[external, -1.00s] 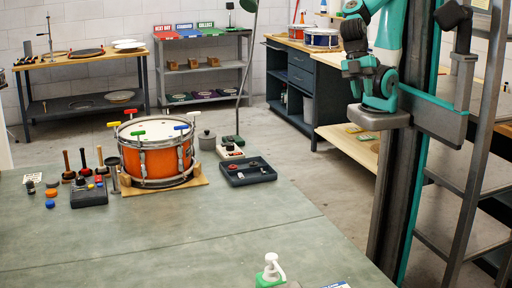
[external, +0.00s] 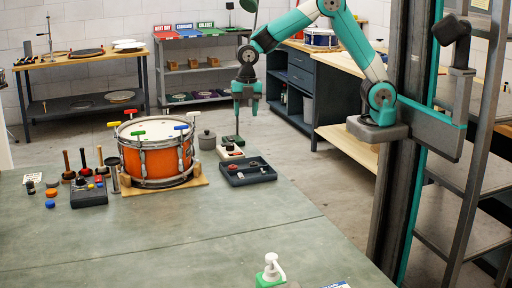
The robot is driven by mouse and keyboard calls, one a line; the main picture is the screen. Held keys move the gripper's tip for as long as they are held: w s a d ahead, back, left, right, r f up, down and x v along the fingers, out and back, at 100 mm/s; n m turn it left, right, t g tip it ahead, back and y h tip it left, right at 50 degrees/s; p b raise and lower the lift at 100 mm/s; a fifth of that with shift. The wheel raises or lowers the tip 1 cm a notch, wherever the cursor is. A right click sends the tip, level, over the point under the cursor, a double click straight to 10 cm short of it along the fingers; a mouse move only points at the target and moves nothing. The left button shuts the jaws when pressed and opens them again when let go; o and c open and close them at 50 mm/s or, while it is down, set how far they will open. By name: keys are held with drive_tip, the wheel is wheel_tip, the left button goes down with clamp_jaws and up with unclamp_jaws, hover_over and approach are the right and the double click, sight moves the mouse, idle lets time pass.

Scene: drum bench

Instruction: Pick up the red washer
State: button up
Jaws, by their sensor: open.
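A dark shallow tray (external: 250,180) sits on the green bench right of the orange drum. Another small red piece (external: 99,179) shows by the dark box at the left, also too small to identify. My gripper (external: 246,112) hangs pointing down, open and empty, well above the tray and apart from everything on the bench.
The orange drum (external: 160,160) with coloured T-handled keys stands on a wooden cradle. A grey lidded pot (external: 207,140) and a white-and-red device (external: 230,152) stand behind the tray. A green-and-white pump bottle (external: 270,272) is at the front. The bench middle is clear.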

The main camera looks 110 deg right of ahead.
drive_tip(key=d+f+n, duration=0.2)
drive_tip(key=d+f, duration=0.2)
drive_tip(key=d, duration=0.3)
drive_tip(key=d+f+n, duration=0.1)
drive_tip(key=d+f, duration=0.3)
drive_tip(key=d, duration=0.3)
drive_tip(key=p, duration=0.2)
hover_over(233, 166)
drive_tip(key=shift+g+h, duration=0.3)
drive_tip(key=shift+h, duration=0.1)
wheel_tip(233, 166, down, 11)
drive_tip(key=shift+w+d+f, duration=0.15)
drive_tip(key=shift+f+p, duration=1.45)
drive_tip(key=shift+f, duration=1.4)
drive_tip(key=c, duration=0.7)
